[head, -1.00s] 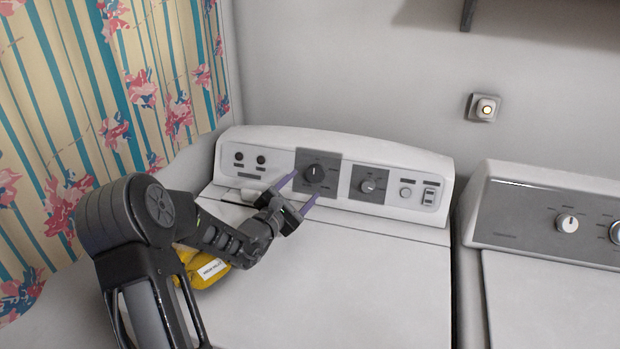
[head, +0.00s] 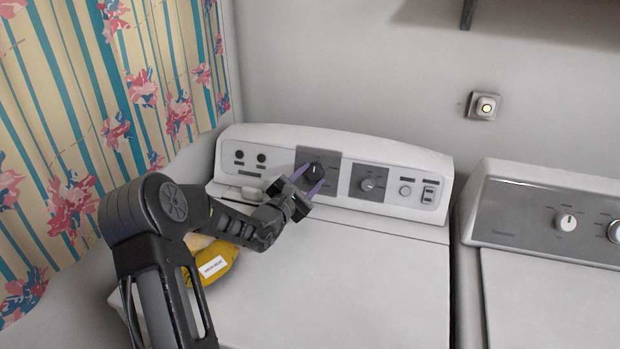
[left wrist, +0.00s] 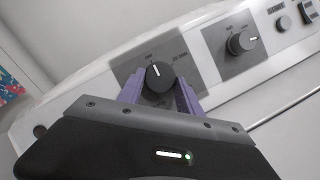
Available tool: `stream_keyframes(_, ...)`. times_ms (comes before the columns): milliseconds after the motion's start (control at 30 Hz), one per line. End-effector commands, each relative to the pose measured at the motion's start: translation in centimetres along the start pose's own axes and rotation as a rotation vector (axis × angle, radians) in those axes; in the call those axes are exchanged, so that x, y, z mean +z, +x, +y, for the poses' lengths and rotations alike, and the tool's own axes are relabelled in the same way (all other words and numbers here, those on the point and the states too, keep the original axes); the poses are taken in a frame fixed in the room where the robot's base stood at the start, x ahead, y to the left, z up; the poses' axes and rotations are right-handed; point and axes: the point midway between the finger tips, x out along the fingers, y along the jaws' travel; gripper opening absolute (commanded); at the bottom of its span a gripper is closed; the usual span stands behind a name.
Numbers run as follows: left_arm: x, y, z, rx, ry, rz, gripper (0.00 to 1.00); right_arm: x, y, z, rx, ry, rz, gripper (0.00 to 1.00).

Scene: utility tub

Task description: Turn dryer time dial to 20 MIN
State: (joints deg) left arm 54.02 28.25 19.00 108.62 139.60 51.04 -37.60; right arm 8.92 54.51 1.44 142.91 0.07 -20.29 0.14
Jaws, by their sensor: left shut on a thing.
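The dryer (head: 340,250) has a white control panel with a black time dial (head: 317,169) on a grey square plate, left of centre. My left gripper (head: 309,178) reaches the dial, its purple fingers one on each side, shut on it. In the left wrist view the dial (left wrist: 159,76) sits between the purple fingers (left wrist: 160,92), its white pointer line aiming up and slightly left. Small labels show around it, one to the upper right seeming to read 20 MIN. My right gripper is not in view.
A second dark dial (head: 368,184) is right of the first, with a round button (head: 405,190) and switches beyond. A yellow labelled bag (head: 213,262) lies on the dryer top beside my arm. Another machine (head: 550,290) stands to the right.

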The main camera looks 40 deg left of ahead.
Motion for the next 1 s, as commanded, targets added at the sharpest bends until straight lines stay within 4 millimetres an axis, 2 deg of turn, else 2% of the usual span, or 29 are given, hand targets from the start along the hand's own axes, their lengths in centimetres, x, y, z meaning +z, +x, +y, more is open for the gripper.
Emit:
stream_keyframes(67,0.0,0.0,0.0,0.0,0.0,0.0,0.29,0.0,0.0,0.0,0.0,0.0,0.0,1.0)
stream_keyframes(400,0.0,0.0,0.0,0.001,0.0,0.0,0.01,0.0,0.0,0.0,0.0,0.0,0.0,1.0)
stream_keyframes(767,-0.1,0.0,0.0,-0.016,0.038,-0.003,0.01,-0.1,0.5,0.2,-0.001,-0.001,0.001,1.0)
stream_keyframes(1000,-0.2,0.0,0.1,-0.059,0.146,-0.01,0.01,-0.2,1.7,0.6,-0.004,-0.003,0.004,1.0)
